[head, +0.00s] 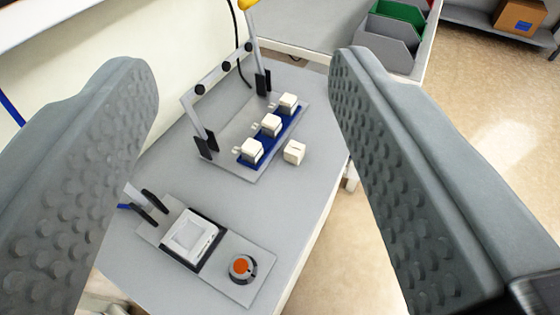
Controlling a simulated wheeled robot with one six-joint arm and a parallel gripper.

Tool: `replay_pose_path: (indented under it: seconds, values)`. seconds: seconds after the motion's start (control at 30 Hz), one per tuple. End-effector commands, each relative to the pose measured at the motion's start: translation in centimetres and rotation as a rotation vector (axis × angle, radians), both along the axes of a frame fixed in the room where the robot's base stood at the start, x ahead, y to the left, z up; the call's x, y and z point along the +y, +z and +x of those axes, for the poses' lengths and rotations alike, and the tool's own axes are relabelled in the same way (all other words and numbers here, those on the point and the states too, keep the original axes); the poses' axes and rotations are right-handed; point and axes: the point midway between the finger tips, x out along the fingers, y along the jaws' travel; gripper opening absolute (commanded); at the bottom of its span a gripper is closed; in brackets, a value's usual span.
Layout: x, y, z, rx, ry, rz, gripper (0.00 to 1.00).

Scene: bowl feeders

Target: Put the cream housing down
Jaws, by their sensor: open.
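One cream housing (294,152) lies loose on the grey table, just right of the blue rail. Three similar cream housings sit in a row on the blue rail (286,127): a near one (251,151), a middle one (271,125) and a far one (288,103). My gripper (245,75) is open, its two grey dimpled fingers wide apart at the left and right of the view. Nothing is between the fingers; the table and housings show beyond and below them, apart from the gripper.
The grey table (170,184) carries a frame with black clamps (207,146) behind the rail. Nearer stand a white square block in a black holder (190,237) and an orange button (241,266). Green and grey bins (388,45) stand at the back right. Floor is open at right.

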Motion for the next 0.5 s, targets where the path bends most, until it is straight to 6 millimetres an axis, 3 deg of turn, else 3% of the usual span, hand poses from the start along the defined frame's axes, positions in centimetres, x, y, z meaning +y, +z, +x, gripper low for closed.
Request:
replay_pose_path:
  seconds: [0.1,0.5]
  values:
    - [-0.3,-0.7,2.8,0.116,-0.015,0.037,0.53]
    - [-1.5,-3.8,10.4,0.512,-0.099,0.166,0.53]
